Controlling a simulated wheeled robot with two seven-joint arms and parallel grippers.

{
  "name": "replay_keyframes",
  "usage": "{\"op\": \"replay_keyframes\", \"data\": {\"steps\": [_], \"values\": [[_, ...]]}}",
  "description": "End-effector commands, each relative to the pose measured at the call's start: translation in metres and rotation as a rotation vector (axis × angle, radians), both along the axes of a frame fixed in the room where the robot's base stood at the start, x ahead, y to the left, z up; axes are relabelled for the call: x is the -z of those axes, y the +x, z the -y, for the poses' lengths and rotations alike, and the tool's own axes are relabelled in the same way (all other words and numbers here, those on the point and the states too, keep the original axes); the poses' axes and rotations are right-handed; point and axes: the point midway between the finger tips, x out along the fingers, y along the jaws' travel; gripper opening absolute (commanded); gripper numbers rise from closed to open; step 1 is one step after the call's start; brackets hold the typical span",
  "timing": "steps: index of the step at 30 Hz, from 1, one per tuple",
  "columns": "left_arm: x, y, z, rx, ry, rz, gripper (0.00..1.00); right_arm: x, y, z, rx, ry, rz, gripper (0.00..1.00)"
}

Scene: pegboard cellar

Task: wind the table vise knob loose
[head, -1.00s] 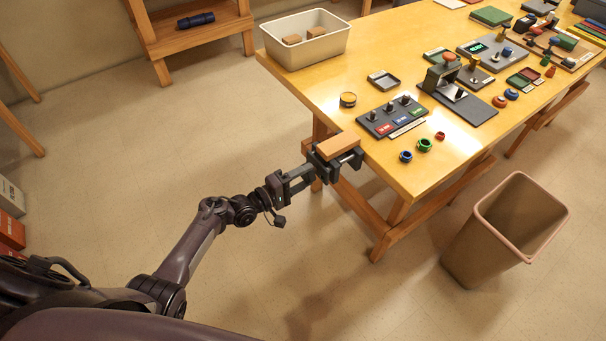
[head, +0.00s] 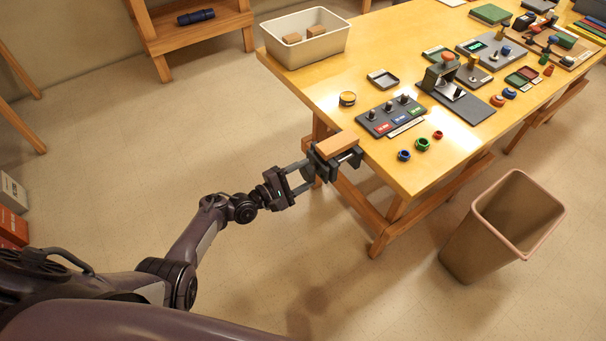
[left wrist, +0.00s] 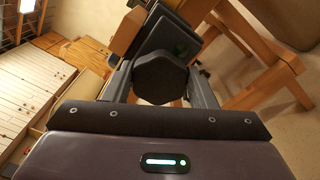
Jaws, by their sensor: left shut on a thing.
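The dark table vise (head: 328,166) is fixed at the table's near left corner, with a wooden block (head: 337,144) in its jaws. It also shows in the left wrist view (left wrist: 168,40). Its black, faceted knob (left wrist: 158,78) fills the space between my left gripper's fingers in the left wrist view. My left gripper (head: 303,176) is shut on the knob, one finger on each side; it also shows in the wrist view (left wrist: 160,88). In the head view the fingers mostly hide the knob. My right gripper is not in view.
The wooden table (head: 385,185) carries a switch panel (head: 390,116), coloured rings (head: 422,144), a grey tray (head: 383,79) and a cream bin with blocks (head: 304,54). A brown waste bin (head: 500,232) stands on the floor at right. The floor around my left arm is clear.

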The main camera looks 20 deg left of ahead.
Motion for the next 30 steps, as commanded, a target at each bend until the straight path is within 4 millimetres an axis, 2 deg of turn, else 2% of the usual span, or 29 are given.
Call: {"op": "replay_keyframes", "data": {"steps": [10,11,15,25,30], "values": [[0.001,0.0,0.0,-0.001,-0.004,-0.005,0.29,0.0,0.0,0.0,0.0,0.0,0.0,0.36],[0.001,0.0,0.0,-0.001,-0.004,-0.005,0.54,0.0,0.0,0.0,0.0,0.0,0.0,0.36],[0.001,0.0,0.0,-0.001,-0.003,-0.005,0.73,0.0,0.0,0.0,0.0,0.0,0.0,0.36],[0.0,-0.003,-0.002,-0.002,-0.002,-0.003,0.73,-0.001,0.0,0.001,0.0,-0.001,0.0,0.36],[0.001,-0.021,-0.016,-0.002,-0.001,-0.005,0.73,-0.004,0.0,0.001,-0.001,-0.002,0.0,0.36]]}}
